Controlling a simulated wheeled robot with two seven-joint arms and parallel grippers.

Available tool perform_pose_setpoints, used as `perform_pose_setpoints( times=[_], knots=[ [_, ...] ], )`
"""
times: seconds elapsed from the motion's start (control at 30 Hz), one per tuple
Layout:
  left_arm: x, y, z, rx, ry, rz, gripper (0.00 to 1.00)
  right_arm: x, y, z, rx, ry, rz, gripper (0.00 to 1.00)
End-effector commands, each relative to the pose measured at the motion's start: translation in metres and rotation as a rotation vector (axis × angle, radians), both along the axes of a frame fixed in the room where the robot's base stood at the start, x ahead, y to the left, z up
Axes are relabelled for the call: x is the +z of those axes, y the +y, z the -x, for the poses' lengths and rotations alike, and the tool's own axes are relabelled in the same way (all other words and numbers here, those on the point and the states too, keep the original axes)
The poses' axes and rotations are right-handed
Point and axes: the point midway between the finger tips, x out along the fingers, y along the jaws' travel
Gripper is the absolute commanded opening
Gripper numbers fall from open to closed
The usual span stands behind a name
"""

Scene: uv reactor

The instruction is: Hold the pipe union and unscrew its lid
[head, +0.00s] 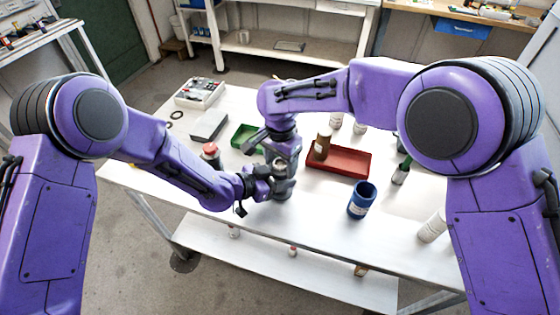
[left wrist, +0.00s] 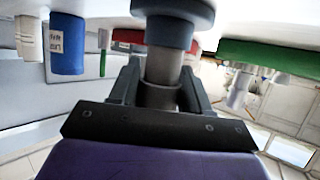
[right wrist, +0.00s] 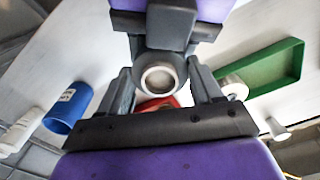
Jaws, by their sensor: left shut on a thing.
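The grey pipe union (head: 285,190) stands upright near the front of the white table. In the left wrist view, its pipe (left wrist: 162,68) and wide dark disc (left wrist: 172,10) show upside down. My left gripper (head: 268,187) is shut on it from the left; its fingers (left wrist: 160,92) lie on both sides of the pipe. My right gripper (head: 284,166) is above, pointing down, with its fingers apart (right wrist: 162,92) on both sides of the union's round end (right wrist: 158,78). Whether they touch it I cannot tell. The lid is mostly hidden in the head view by my right gripper.
A red tray (head: 352,166) with a brown bottle (head: 322,143) and a blue cup (head: 361,201) stand to the right. A green tray (head: 240,140), a red-topped jar (head: 210,150) and a grey scale (head: 209,125) are to the left. The front right table has free room.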

Motion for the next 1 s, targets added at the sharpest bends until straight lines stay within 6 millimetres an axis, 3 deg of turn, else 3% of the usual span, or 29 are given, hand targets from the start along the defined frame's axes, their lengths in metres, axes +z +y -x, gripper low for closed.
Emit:
perform_pose_setpoints(
  times=[0.2, 0.47, 0.5, 0.53, 0.83, 1.0],
  knots=[
    [0.000, 0.000, 0.000, 0.000, -0.001, 0.001, 0.00, 0.001, 0.000, 0.000, 0.257, 0.002, -0.002, 0.28],
    [0.000, 0.000, 0.000, 0.000, -0.001, 0.001, 0.00, 0.001, 0.000, 0.000, 0.270, 0.002, -0.002, 0.28],
    [0.000, 0.000, 0.000, 0.000, -0.001, 0.001, 0.00, 0.001, 0.000, 0.000, 0.269, 0.002, -0.002, 0.78],
    [0.000, 0.000, 0.000, 0.000, -0.001, 0.001, 0.00, 0.001, 0.000, 0.000, 0.269, 0.002, -0.002, 0.88],
    [0.001, 0.000, 0.000, 0.000, -0.002, 0.001, 0.00, 0.003, 0.000, 0.000, 0.268, 0.000, -0.002, 0.90],
    [0.001, 0.000, 0.000, 0.000, -0.001, 0.001, 0.00, 0.029, 0.000, -0.001, 0.268, -0.002, -0.001, 0.90]
  ],
)
